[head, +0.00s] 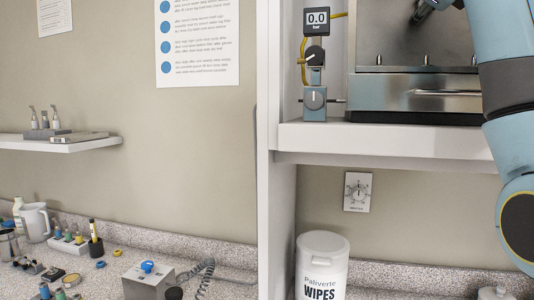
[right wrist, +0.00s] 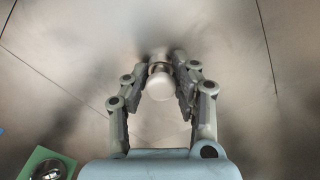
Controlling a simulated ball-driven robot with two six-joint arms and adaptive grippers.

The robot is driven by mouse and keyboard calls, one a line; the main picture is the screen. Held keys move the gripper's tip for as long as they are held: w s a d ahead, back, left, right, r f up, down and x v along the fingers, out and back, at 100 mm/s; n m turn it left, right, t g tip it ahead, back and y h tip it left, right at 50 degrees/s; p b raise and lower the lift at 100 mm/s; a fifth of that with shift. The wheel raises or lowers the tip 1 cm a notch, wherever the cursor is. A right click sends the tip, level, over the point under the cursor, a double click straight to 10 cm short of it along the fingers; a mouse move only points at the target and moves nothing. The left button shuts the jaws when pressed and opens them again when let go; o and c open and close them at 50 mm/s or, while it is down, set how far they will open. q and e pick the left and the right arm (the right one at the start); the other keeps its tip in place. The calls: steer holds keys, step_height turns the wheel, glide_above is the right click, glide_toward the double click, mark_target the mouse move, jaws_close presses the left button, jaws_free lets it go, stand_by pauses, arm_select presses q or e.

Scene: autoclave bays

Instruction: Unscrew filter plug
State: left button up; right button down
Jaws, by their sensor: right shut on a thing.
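In the right wrist view, a pale, rounded filter plug (right wrist: 159,88) sits in the middle, against a brushed metal surface. My right gripper (right wrist: 161,68) is shut on it, with one finger on each side. The fingers cover the plug's sides, and its thread is not visible. In the head view, part of my right gripper (head: 424,10) shows at the top edge, inside the metal autoclave chamber (head: 400,55). The plug is not visible there. My left gripper is in neither view.
A green square with a round metal part (right wrist: 48,168) lies at the wrist view's lower left. Small upright pins (head: 426,60) stand at the chamber front. A gauge with valves (head: 315,60) is left of it. A wipes tub (head: 322,262) stands below.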

steer(key=shift+n, duration=0.5)
steer(key=n+p, duration=0.1)
steer(key=n, duration=0.2)
steer(key=shift+r+p, duration=0.2)
steer(key=shift+p, duration=0.1)
steer(key=shift+n, duration=0.9)
steer(key=shift+f+n, duration=0.15)
steer(key=shift+n, duration=0.75)
steer(key=n, duration=0.5)
steer(key=shift+n, duration=1)
